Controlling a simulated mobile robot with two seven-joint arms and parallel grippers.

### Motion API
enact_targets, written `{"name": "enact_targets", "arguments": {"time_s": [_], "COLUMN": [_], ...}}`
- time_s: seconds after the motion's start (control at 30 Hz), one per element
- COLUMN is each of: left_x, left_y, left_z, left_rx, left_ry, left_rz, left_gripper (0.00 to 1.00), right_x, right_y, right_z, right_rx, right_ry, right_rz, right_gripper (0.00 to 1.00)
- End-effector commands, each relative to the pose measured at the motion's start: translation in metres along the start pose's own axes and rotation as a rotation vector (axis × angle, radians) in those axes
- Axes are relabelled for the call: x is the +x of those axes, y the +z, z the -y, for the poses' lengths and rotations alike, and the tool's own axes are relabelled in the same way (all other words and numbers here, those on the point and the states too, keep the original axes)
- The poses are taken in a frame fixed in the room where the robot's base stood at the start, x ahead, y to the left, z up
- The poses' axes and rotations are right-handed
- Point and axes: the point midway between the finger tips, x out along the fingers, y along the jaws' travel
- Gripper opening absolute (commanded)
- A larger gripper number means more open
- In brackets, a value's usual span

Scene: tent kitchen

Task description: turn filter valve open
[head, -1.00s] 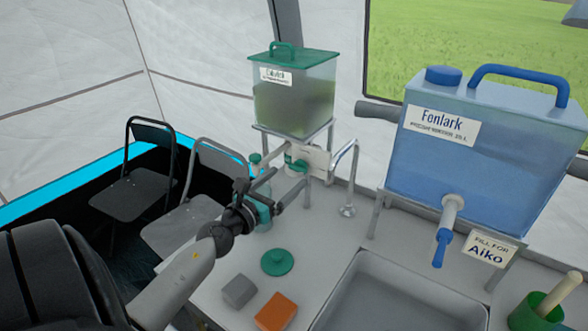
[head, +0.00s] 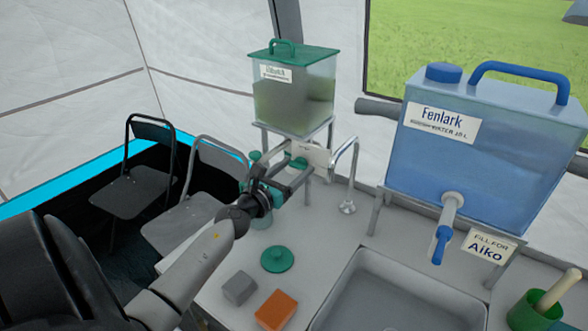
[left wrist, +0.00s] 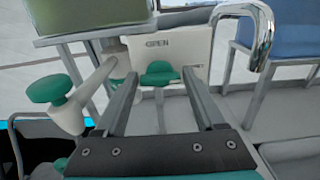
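The filter tank (head: 292,100) has a green lid and murky contents and stands on a stand at the back of the counter. Below it is a white plate marked OPEN (left wrist: 165,52) with a green valve handle (left wrist: 159,73). The handle also shows in the head view (head: 298,163), partly covered by my gripper. My left gripper (head: 300,168) is open and points at the handle. In the left wrist view its two fingers (left wrist: 160,85) stand apart on either side of the handle, with no clear contact. My right gripper is not in view.
A green knob (left wrist: 49,89) on a white pipe is left of the valve. A curved metal spout (head: 350,170) rises at its right. The blue Fenlark tank (head: 490,150), sink (head: 390,300), green lid (head: 277,259), grey block (head: 239,288) and orange block (head: 276,310) are nearby.

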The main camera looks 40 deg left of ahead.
Motion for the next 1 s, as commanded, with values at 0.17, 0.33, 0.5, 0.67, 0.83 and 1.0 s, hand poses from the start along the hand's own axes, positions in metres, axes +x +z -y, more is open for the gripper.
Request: {"name": "enact_targets", "arguments": {"time_s": [0.17,0.33,0.5,0.67,0.83,1.0], "left_x": [-0.0002,-0.0002,-0.0003,-0.0003,-0.0003,-0.0003], "left_y": [-0.0001,-0.0002,-0.0002,-0.0003,-0.0002,0.0000], "left_z": [0.0000,0.0000,0.0001,0.0001,0.0000,-0.0002], "left_rx": [0.000,0.000,0.000,-0.003,-0.033,-0.114], "left_ry": [0.000,0.000,0.000,0.000,0.000,0.000], "left_rz": [0.000,0.000,0.000,0.000,-0.001,-0.001], "left_gripper": [0.50,0.31,0.12,0.07,0.07,0.07], "right_x": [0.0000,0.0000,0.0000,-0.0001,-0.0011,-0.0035], "right_y": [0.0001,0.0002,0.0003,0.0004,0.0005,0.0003], "right_z": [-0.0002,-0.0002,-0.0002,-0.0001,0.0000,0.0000], "right_rx": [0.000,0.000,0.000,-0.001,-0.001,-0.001], "right_ry": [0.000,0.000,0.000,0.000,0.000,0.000], "right_rz": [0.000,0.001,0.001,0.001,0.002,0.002], "right_gripper": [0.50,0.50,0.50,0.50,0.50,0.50]}}
